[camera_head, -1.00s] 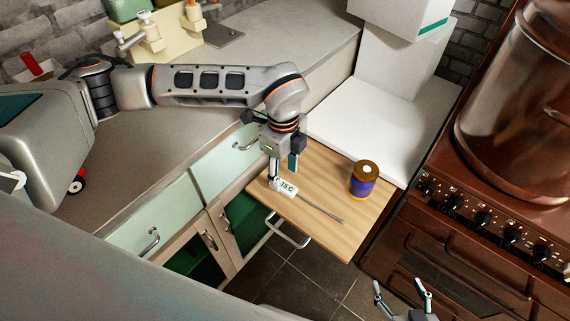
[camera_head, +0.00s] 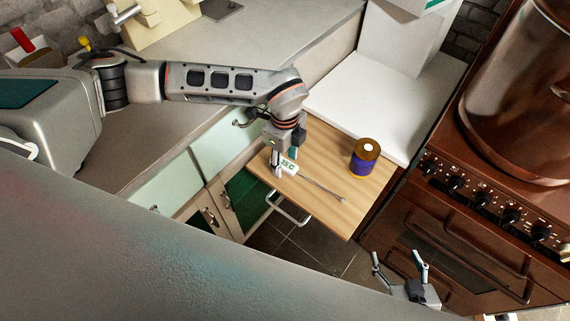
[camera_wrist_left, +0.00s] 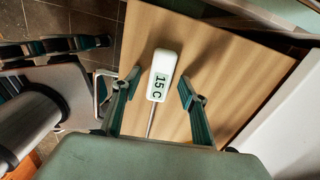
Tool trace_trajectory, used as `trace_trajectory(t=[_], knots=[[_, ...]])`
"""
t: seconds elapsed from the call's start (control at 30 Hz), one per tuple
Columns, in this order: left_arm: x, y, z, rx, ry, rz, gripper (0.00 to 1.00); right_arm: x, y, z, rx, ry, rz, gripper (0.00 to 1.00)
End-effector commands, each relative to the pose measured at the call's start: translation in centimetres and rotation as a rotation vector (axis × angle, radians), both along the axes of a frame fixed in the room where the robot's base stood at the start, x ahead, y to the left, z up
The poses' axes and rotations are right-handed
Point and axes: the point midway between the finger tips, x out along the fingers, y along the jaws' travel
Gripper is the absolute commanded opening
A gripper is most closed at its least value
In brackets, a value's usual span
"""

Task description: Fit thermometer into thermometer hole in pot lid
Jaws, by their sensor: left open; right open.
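The thermometer (camera_head: 288,166) has a white head reading "15 C" and a thin metal probe. It lies on a pull-out wooden board (camera_head: 325,210). My left gripper (camera_head: 285,163) is open and low over the board, at the thermometer's head. In the left wrist view, the head (camera_wrist_left: 162,75) lies between the spread fingers of that gripper (camera_wrist_left: 158,80), with gaps on both sides. My right gripper (camera_head: 397,258) is open and empty, beyond the board near the stove. A large brown pot (camera_head: 515,85) stands on the stove; its top is cut off and no thermometer hole is visible.
A jar with a brown lid and blue label (camera_head: 364,158) stands on the board, right of the thermometer. The brown stove (camera_head: 470,230) is to the right. A white surface (camera_head: 365,115) adjoins the board. The grey counter (camera_head: 270,45) lies behind.

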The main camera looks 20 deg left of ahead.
Motion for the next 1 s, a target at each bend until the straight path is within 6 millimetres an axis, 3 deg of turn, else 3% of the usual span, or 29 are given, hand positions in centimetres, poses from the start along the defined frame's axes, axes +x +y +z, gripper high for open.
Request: trace_trajectory(t=[0.13, 0.3, 0.73, 0.87, 1.0], knots=[[0.0, 0.0, 0.0, 0.000, 0.000, 0.000, 0.43, 0.0, 0.0, 0.0, 0.000, -0.001, 0.000, 0.67], [0.0, 0.0, 0.0, 0.000, 0.000, 0.000, 0.01, 0.0, 0.0, 0.0, 0.000, -0.001, 0.000, 0.67], [0.0, 0.0, 0.5, 0.000, 0.000, 0.000, 0.00, -0.1, 0.0, -0.3, -0.001, 0.005, 0.000, 0.67], [0.1, 0.0, 1.6, 0.000, -0.001, 0.000, 0.00, -0.1, 0.0, -0.2, -0.001, 0.005, 0.000, 0.67], [0.1, 0.0, 3.9, -0.001, -0.003, -0.001, 0.00, -0.1, 0.0, -0.2, -0.002, 0.005, 0.001, 0.67]])
